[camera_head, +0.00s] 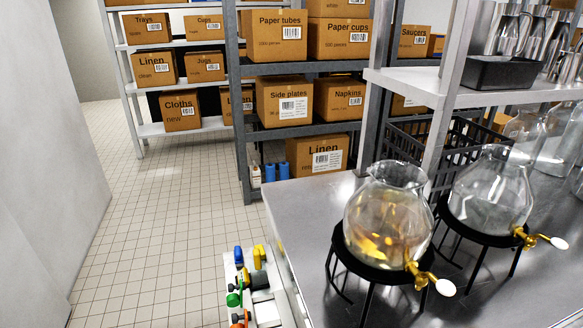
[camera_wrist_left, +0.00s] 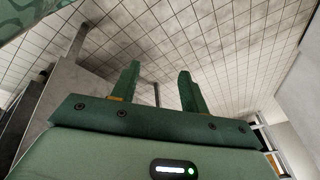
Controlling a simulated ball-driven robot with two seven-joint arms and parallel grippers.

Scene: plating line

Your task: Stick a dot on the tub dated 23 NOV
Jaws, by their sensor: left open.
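No tub with a 23 NOV date and no sticker dots can be made out in either view. My left gripper (camera_wrist_left: 160,75) shows in the left wrist view, its two green fingers apart with nothing between them. Beyond the fingers lies tiled floor. Neither gripper shows in the head view, and my right gripper is in neither view.
A steel counter (camera_head: 310,215) fills the right, with two glass dispensers (camera_head: 388,222) (camera_head: 490,195) on black stands. A low white unit with coloured items (camera_head: 235,298) stands beside it. Shelves of labelled boxes (camera_head: 285,102) line the back. Tiled floor (camera_head: 150,240) at left is clear.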

